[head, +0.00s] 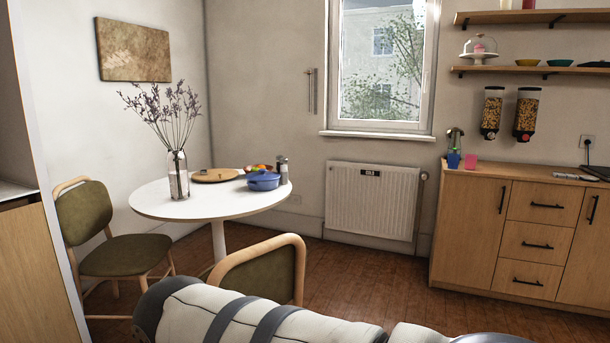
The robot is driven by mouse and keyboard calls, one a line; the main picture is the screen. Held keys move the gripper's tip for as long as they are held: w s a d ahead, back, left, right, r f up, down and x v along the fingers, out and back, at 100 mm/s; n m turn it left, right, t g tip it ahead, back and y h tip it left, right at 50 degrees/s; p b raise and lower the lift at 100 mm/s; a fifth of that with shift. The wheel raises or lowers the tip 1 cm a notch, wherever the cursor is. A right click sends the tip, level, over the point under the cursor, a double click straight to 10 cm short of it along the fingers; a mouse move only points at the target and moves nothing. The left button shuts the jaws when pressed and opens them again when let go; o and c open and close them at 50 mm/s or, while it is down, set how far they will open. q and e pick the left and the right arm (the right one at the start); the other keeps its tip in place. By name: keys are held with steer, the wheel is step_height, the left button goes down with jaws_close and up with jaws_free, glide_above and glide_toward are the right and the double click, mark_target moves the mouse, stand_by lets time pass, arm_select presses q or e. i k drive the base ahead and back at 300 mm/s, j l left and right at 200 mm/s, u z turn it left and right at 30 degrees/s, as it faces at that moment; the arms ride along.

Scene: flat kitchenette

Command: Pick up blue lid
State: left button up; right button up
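A blue lid (263,175) appears to sit on a blue pot (264,185) near the right edge of the round white table (160,205). They are small in the head view, and I cannot make out the seam between lid and pot clearly. One of my arms crosses the bottom of the view, well in front of the table. Neither of my grippers is in view.
A vase of lavender (178,175), a round wooden board (214,176) and a grinder (283,170) share the table. One chair (85,215) stands at the left, another (262,272) in front. The floor (370,262) before the radiator (371,203) is clear.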

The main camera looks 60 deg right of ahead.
mark_target(263, 174)
steer(key=l+z, duration=0.1)
steer(key=l, duration=0.6)
steer(key=k+l+z, duration=0.15)
steer(key=l, duration=0.55)
steer(key=l+z, duration=0.1)
steer(key=l, duration=0.6)
steer(key=i+l+z, duration=0.1)
steer(key=l, duration=0.6)
steer(key=l+z, duration=0.15)
steer(key=l, duration=0.55)
steer(key=i+l+z, duration=0.1)
steer(key=l, duration=0.6)
steer(key=i+l+z, duration=0.1)
steer(key=l, duration=0.55)
